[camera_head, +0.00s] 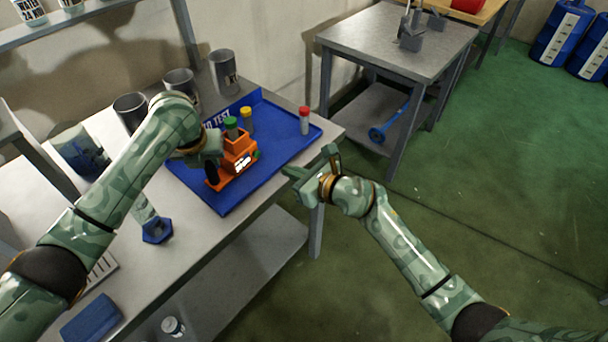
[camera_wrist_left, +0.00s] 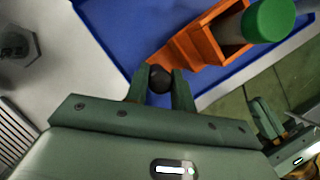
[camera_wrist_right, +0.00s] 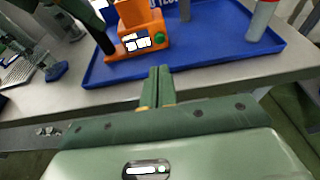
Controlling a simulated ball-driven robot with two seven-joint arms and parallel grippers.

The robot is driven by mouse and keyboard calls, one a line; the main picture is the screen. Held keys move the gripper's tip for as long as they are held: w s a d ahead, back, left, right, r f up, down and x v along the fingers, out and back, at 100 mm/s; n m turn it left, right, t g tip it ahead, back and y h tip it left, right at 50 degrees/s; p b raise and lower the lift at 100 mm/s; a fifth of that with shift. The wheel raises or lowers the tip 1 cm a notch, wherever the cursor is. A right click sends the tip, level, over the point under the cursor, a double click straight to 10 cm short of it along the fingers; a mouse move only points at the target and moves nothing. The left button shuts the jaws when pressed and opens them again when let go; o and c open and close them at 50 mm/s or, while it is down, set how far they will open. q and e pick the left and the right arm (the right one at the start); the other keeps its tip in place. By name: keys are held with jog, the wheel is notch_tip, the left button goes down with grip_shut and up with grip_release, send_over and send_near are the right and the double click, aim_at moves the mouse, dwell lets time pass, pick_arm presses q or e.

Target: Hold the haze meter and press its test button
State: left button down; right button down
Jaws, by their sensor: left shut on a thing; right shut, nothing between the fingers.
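The orange haze meter (camera_head: 238,160) stands on the blue tray (camera_head: 281,155), and a green-capped vial (camera_head: 231,127) sits in its top. Its lit display and green test button (camera_wrist_right: 159,38) face my right gripper in the right wrist view. My left gripper (camera_head: 212,155) is shut on the meter's upright black handle (camera_wrist_left: 159,80), whose round top shows between the fingers in the left wrist view. My right gripper (camera_head: 290,173) is shut and empty, off the table's front edge, apart from the meter and pointing toward it.
A yellow-capped vial (camera_head: 246,118) and a red-capped vial (camera_head: 304,121) stand on the tray. Dark cups (camera_head: 223,72) line the back of the table. A blue hexagonal-based cylinder (camera_head: 157,231) stands left of the tray. Open floor lies right of the table.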

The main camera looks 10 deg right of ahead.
jog(key=v, duration=0.4)
jog(key=shift+w, duration=0.1)
dwell(0.4)
pick_arm(q)
jog(key=c, duration=1.1)
grip_release()
jog(key=shift+r, duration=0.15)
jog(key=v, duration=1.1)
jog(key=shift+s+r, duration=0.25)
jog(key=shift+r, duration=0.05)
